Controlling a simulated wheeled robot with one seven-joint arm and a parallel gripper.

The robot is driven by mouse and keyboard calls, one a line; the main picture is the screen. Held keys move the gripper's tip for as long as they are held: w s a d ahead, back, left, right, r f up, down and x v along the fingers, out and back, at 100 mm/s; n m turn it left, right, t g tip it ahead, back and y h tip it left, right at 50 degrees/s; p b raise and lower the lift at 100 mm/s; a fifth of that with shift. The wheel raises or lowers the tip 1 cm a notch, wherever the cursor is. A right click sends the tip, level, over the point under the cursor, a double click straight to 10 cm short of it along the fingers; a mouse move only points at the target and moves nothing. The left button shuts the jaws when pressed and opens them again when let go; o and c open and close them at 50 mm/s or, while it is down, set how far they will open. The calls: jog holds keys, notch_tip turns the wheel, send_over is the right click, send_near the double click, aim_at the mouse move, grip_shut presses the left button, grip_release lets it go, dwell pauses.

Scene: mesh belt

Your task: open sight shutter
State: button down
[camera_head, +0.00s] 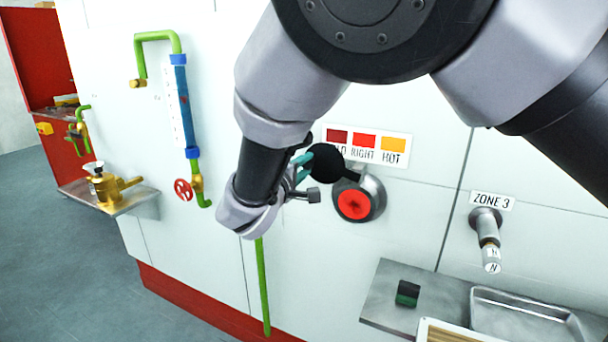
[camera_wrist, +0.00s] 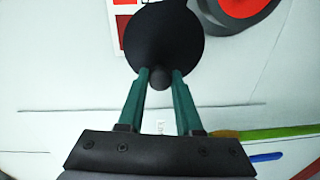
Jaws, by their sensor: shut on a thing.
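The sight shutter (camera_head: 325,163) is a round black disc on the white wall panel, with a small knob at its edge. It is swung to the left of the round sight port (camera_head: 353,203), whose glowing red glass shows in a dark ring. In the wrist view the shutter (camera_wrist: 164,38) fills the top middle, and the port (camera_wrist: 245,8) shows at the top right. My gripper (camera_wrist: 160,78) has its two teal fingers shut on the shutter's small knob. In the head view my gripper (camera_head: 304,168) is partly hidden by my wrist.
A colour label (camera_head: 366,144) sits above the port. A green pipe (camera_head: 263,290) runs below my arm. To the right are the ZONE 3 knob (camera_head: 488,228) and a metal shelf (camera_head: 385,293) with a dark green block (camera_head: 408,293). A gauge with a red valve wheel (camera_head: 183,190) is at left.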

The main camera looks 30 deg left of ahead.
jog(key=shift+d+r+m, duration=0.15)
jog(key=shift+r+m, duration=0.3)
jog(key=shift+m, duration=0.05)
jog(key=c, duration=0.6)
grip_release()
jog(key=s, duration=1)
jog(key=shift+s+d+r, duration=0.15)
jog(key=shift+s+r, duration=0.15)
jog(key=shift+s, duration=0.1)
